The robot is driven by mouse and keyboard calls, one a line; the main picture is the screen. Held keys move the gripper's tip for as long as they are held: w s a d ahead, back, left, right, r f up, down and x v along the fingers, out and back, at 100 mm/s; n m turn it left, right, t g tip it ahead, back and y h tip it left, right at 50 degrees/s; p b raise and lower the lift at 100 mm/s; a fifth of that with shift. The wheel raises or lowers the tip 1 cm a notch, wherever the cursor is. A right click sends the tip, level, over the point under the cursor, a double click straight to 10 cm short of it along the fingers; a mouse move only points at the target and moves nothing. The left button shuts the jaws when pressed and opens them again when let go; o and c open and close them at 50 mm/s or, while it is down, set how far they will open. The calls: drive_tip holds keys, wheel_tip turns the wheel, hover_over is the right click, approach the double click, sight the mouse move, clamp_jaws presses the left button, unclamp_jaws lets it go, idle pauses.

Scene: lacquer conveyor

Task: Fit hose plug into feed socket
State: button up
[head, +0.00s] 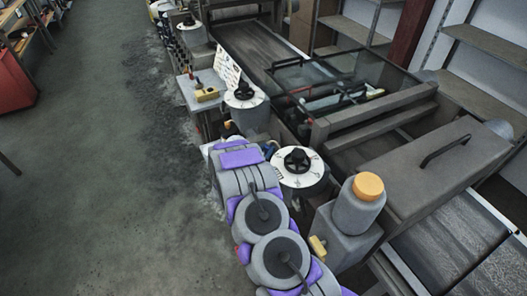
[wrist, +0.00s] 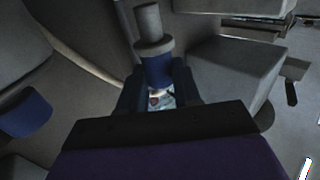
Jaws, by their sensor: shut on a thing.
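My gripper (wrist: 158,88) shows in the wrist view, its dark blue fingers shut on the hose plug. The plug (wrist: 150,42) has a grey stem, a wider grey collar and a dark blue lower part between the fingers. It points up and away in this view. In the head view my grey and purple arm reaches up from the bottom edge beside the machine; the gripper and plug cannot be made out there. I cannot pick out the feed socket for certain in either view, nor any contact between it and the plug.
In the head view, round dials with black knobs (head: 297,160) (head: 243,93) stand close to my arm. A grey container with an orange cap (head: 369,187) is right of it. The conveyor line (head: 240,45) runs behind. The floor (head: 100,170) at left is clear. A grey block (wrist: 225,72) is right of the plug.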

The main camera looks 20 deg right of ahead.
drive_tip(key=shift+d, duration=0.1)
drive_tip(key=shift+a, duration=0.45)
idle(1.1)
drive_tip(key=shift+a, duration=0.15)
drive_tip(key=shift+f, duration=0.1)
idle(0.6)
drive_tip(key=shift+f+b, duration=0.45)
drive_tip(key=shift+f, duration=1.4)
drive_tip(key=o, duration=1.1)
drive_tip(key=shift+o, duration=0.2)
